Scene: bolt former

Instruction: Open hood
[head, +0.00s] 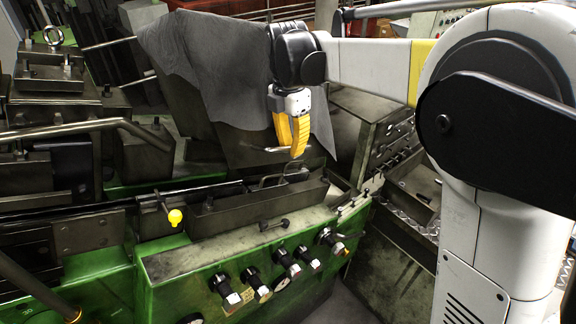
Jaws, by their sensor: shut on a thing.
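The hood (245,152) is a dark metal cover in the middle of the head view, behind the green machine front. A grey cloth (215,65) drapes over its top and down its right side. My gripper (295,150) reaches down from the upper right, its yellow fingers at the lower front of the hood. The fingers are shut on a thin metal handle (276,150) that sticks out from the hood's front. The fingers hide part of the handle. The hood leans back above the bed of the machine, with a dark gap below it.
A green panel with several black knobs (283,257) runs along the front. A long grey bar (80,128) crosses the left side. A slotted metal block (375,125) stands close on the right.

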